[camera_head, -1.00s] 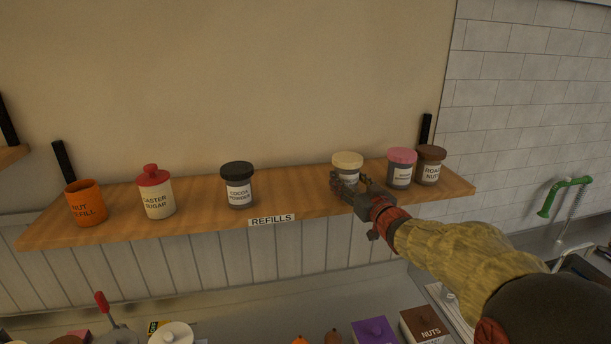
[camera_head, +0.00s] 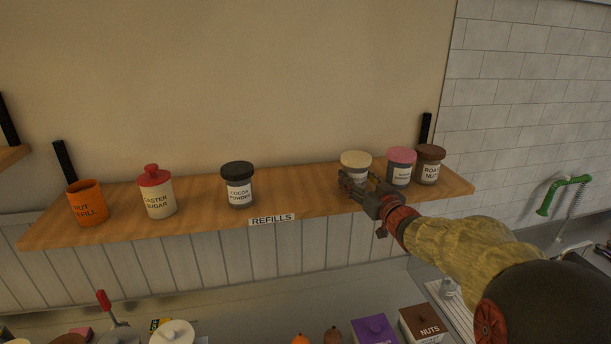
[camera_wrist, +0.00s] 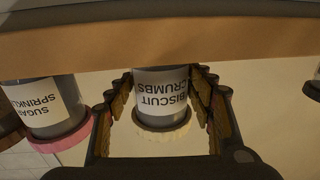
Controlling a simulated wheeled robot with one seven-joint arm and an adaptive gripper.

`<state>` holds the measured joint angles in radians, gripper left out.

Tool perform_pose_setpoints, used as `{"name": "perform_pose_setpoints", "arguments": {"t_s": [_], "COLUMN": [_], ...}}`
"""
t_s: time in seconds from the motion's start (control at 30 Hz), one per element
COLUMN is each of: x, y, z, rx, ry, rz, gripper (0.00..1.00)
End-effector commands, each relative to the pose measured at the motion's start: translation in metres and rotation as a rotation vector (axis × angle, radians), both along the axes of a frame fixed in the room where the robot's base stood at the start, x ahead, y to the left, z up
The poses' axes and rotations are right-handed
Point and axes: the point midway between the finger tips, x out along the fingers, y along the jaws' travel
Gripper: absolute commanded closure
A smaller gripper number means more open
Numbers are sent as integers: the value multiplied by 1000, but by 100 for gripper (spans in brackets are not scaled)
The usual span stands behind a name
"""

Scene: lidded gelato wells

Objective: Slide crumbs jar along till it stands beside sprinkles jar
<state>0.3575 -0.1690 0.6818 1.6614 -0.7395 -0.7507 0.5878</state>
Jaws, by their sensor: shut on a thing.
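The crumbs jar (camera_head: 356,160) has a cream lid and stands on the wooden shelf. In the wrist view its label reads "BISCUIT CRUMBS" (camera_wrist: 161,90), upside down. My gripper (camera_head: 357,184) is shut on it, with a finger on each side. The gripper hides the jar's lower part in the head view. The sprinkles jar (camera_head: 401,167) has a pink lid and stands just right of the crumbs jar. In the wrist view the sprinkles jar (camera_wrist: 45,105) is at the left, with a gap between it and the gripper's finger.
A brown-lidded roast nuts jar (camera_head: 430,166) stands right of the sprinkles jar. The black-lidded cocoa powder jar (camera_head: 238,186), caster sugar jar (camera_head: 156,193) and orange nut refill pot (camera_head: 87,204) stand further left. The shelf (camera_head: 297,188) is clear between cocoa and crumbs.

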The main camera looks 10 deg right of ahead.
Motion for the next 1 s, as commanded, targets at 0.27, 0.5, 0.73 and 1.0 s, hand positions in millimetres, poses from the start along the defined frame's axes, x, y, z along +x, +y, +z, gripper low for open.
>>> {"name": "perform_pose_setpoints", "arguments": {"t_s": [0.27,0.5,0.73,1.0], "x": [0,0,0,0], "y": [-14,-24,-35,-43], "z": [0,1,1,1], "rx": [1,0,0,0], "ry": [1,0,0,-1], "rz": [-1,0,-1,0], "gripper": [59,59,59,59]}}
